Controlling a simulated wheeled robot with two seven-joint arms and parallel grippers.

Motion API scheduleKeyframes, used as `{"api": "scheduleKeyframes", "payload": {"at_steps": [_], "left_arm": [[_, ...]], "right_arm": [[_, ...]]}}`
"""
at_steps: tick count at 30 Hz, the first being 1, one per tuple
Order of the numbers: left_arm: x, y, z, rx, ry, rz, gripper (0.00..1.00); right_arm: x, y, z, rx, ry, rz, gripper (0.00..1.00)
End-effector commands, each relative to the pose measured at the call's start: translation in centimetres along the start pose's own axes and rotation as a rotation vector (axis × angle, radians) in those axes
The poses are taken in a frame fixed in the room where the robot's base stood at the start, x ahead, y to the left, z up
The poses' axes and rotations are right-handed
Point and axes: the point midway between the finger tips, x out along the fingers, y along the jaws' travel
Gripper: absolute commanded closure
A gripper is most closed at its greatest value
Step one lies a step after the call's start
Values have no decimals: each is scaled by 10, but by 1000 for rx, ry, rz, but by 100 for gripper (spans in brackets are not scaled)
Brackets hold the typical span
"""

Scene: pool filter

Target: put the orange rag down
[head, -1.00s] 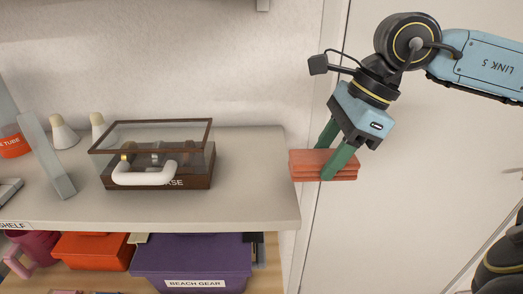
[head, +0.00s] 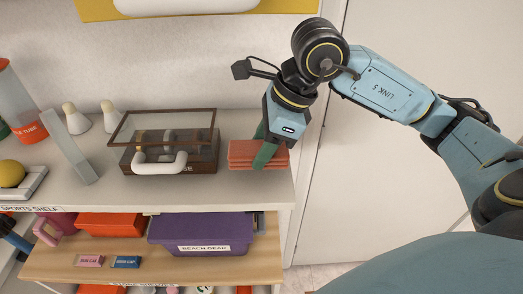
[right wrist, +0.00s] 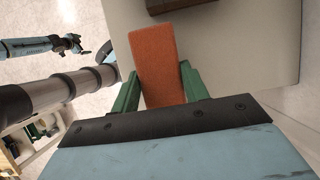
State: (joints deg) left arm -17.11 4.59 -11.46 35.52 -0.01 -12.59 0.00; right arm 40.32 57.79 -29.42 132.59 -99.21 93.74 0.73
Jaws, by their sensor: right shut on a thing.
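The orange rag (head: 240,154) is a folded, layered block at the right end of the upper shelf (head: 225,192), beside the wooden case. My right gripper (head: 265,155) has its green fingers shut on the rag, one on each side. In the right wrist view, the rag (right wrist: 158,60) runs out between the two fingers (right wrist: 160,88), over the pale shelf top. The rag is on or just above the shelf; I cannot tell if it touches. My left gripper does not show in the head view.
A glass-lidded case (head: 168,155) with a white handle stands just left of the rag. Below is a purple bin (head: 202,232). The shelf's front right strip is bare.

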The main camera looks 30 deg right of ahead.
Motion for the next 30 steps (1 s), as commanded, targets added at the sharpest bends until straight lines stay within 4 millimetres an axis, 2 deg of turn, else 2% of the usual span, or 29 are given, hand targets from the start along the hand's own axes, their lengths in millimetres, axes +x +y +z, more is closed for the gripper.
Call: {"api": "scheduleKeyframes", "payload": {"at_steps": [9,17,18,22,30], "left_arm": [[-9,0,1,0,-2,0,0],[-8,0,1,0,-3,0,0],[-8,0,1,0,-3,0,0],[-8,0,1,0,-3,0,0],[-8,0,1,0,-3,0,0]], "right_arm": [[30,0,-12,3,3,3,74],[34,1,-14,1,3,3,73],[34,1,-14,1,3,3,50],[34,0,-14,1,3,3,34],[33,0,-14,0,1,1,34]]}}
